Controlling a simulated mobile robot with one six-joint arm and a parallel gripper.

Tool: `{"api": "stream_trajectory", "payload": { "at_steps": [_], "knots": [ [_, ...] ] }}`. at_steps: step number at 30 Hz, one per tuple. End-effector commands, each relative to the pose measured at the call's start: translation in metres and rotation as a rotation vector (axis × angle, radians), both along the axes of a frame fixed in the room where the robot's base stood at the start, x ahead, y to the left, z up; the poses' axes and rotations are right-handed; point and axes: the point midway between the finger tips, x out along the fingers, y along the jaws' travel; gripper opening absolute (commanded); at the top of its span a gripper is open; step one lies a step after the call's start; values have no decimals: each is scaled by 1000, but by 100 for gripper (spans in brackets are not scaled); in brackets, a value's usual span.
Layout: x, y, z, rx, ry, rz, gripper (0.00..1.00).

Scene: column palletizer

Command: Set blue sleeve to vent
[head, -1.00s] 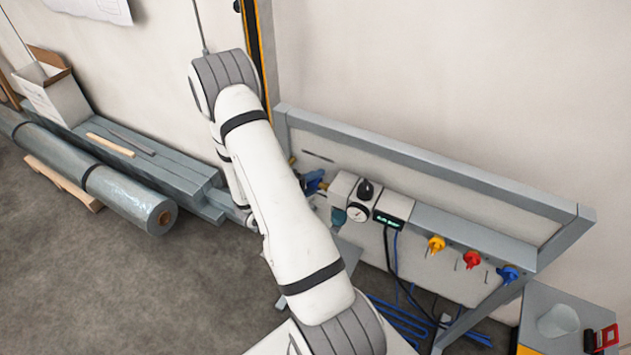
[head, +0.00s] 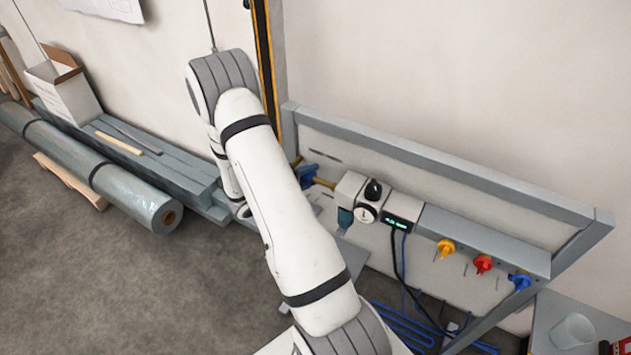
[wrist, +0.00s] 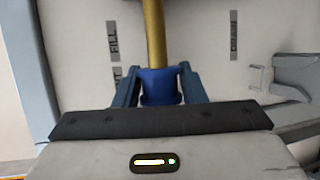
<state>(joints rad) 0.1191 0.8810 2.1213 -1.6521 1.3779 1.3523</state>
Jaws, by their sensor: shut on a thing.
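The blue sleeve (wrist: 160,90) sits around a vertical brass pipe (wrist: 154,35) in the wrist view. My gripper (wrist: 160,80) is shut on the sleeve, one blue finger on each side. A FILL label (wrist: 113,38) is on the panel left of the pipe, above the sleeve's level. A second label (wrist: 117,76) beneath it is level with the sleeve's top; my finger partly hides it and only its end, like a T, shows. In the head view my arm hides most of this spot; a bit of brass pipe (head: 323,183) shows beside it.
A label (wrist: 233,35) too blurred to read and a grey bracket (wrist: 293,78) are at the wrist view's right.

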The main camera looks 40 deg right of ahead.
Motion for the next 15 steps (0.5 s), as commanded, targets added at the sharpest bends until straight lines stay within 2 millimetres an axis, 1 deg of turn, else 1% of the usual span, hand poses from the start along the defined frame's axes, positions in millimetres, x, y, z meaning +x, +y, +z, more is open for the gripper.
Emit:
{"api": "stream_trajectory", "payload": {
  "at_steps": [5, 6, 11, 15],
  "knots": [
    [2, 1, 0, 2, -2, 7, 0],
    [2, 1, 0, 3, -2, 8, 39],
    [2, 1, 0, 1, -2, 7, 52],
    [1, 1, 0, 1, -2, 5, 52]
  ]
}}
